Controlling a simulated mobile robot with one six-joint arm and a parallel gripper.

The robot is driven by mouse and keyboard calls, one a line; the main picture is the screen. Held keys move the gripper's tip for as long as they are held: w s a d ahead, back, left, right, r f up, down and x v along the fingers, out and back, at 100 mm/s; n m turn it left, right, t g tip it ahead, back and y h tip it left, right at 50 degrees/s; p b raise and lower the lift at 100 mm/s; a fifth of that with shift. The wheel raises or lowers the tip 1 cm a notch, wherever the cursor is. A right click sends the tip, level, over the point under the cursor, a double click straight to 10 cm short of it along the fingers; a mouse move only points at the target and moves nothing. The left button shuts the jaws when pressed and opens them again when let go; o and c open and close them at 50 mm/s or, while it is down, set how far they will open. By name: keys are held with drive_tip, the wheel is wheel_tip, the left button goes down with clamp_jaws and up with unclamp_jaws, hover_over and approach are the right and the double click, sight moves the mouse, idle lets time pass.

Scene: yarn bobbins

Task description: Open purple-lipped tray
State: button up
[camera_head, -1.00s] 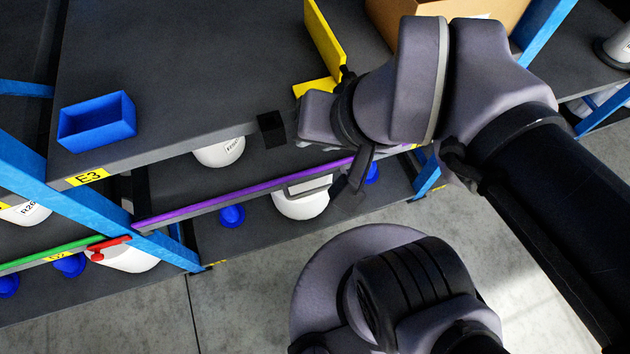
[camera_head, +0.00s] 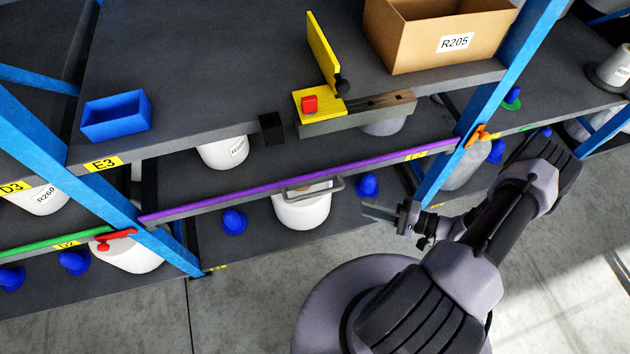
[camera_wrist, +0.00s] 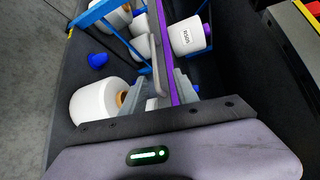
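The purple-lipped tray (camera_head: 235,184) is a dark shelf tray with a long purple front edge. In the wrist view, its purple lip (camera_wrist: 163,45) runs away from me near the middle. A grey bar handle (camera_head: 318,190) stands out from the lip's middle. My gripper (camera_head: 368,213) is to the right of and slightly below the handle, its fingers pointing left and apart from it. The fingers look parted and empty. In the wrist view, my gripper (camera_wrist: 160,88) faces along the lip, with the handle ahead.
A blue upright (camera_head: 455,160) is at the tray's right end, near my arm. A yellow bracket (camera_head: 320,104) and a cardboard box (camera_head: 430,35) are on the shelf above.

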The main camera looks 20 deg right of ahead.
sight(317, 193)
drive_tip(key=shift+m+t+h, duration=0.3)
drive_tip(key=shift+m+t, duration=0.1)
drive_tip(key=shift+t, duration=0.3)
drive_tip(key=b+x, duration=0.1)
drive_tip(key=x, duration=0.4)
drive_tip(key=f+b+x, duration=0.1)
drive_tip(key=b+x, duration=0.1)
drive_tip(key=x, duration=0.4)
drive_tip(key=s+f+b+x, duration=0.1)
drive_tip(key=x, duration=0.5)
drive_tip(key=shift+w+a+f+b, duration=0.1)
drive_tip(key=shift+a+f+b, duration=0.2)
drive_tip(key=shift+a, duration=0.2)
drive_tip(key=shift+c, duration=0.5)
clamp_jaws()
